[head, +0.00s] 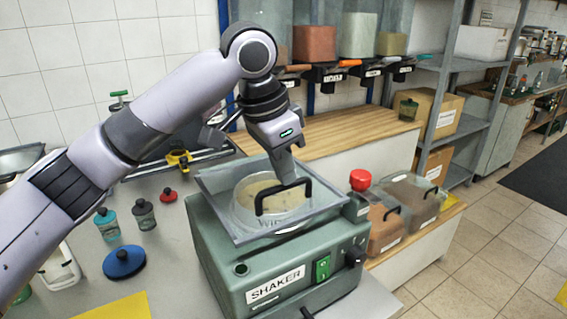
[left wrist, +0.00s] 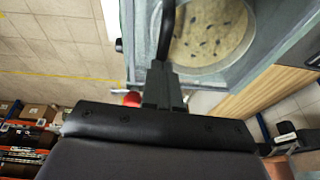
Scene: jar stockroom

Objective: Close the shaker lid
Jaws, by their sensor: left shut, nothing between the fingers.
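The green shaker (head: 275,284), labelled SHAKER, stands on the grey table. Its clear, grey-framed lid (head: 217,190) lies flat or nearly flat over the top; I cannot tell whether a small gap is left at the front. A round sieve with pale contents shows through it. The lid's black handle (head: 283,188) stands up from the lid. My left gripper (head: 288,180) points down at the handle, its shut fingertips at or touching it, with nothing held. In the left wrist view the shut fingers (left wrist: 161,80) are beside the handle (left wrist: 166,28) and the lid (left wrist: 290,17). My right gripper is not in view.
A red button (head: 360,180) is right of the shaker, near clear bins (head: 385,228) on a wooden-topped bench. Small bottles (head: 144,214) and a blue-topped round object (head: 124,262) stand left on the table. Dispensers (head: 330,72) hang behind.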

